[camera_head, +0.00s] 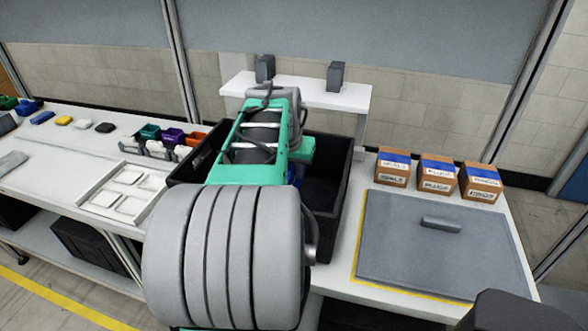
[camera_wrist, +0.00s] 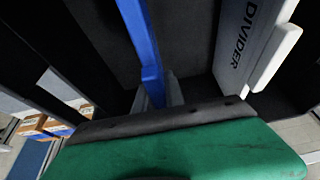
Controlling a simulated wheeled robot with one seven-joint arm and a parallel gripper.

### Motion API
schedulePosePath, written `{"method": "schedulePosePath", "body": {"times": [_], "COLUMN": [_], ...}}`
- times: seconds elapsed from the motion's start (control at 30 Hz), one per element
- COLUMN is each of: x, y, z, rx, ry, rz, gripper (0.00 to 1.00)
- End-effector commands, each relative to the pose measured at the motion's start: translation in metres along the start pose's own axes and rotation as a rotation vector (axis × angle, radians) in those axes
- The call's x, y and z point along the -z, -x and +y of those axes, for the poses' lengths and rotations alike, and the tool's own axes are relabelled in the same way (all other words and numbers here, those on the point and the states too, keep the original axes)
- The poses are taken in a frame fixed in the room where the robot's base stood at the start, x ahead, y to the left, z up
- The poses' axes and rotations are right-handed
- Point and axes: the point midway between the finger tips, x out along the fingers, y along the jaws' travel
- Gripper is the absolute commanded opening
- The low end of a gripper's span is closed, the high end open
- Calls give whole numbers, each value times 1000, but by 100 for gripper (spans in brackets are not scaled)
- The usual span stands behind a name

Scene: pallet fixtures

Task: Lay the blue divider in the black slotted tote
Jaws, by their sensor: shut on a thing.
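The black slotted tote (camera_head: 346,170) stands on the white bench behind and under my arm, and its open inside shows right of the arm. The blue divider (camera_wrist: 144,45) shows edge-on in the wrist view as a tall blue strip between dark walls. A small patch of blue (camera_head: 302,148) shows beside my wrist in the head view. My gripper (camera_wrist: 160,93) is shut on the divider, at or inside the tote. The fingertips are mostly hidden, and I cannot tell whether the divider touches the tote floor or sits in a slot.
A grey panel (camera_wrist: 238,45) marked DIVIDER, with a white edge piece, stands right of the divider in the wrist view. Labelled boxes (camera_head: 436,176) and a grey lidded board (camera_head: 440,255) lie right of the tote. A white tray (camera_head: 125,190) and small coloured bins (camera_head: 172,137) are left.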

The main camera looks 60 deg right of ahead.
Motion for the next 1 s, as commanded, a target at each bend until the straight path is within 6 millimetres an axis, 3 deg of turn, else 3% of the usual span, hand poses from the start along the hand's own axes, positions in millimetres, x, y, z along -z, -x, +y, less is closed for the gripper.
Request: {"method": "schedulePosePath", "body": {"times": [1.0], "x": [-3], "y": [-8], "z": [0], "rx": [0], "ry": [0], "rz": [1], "gripper": [0]}}
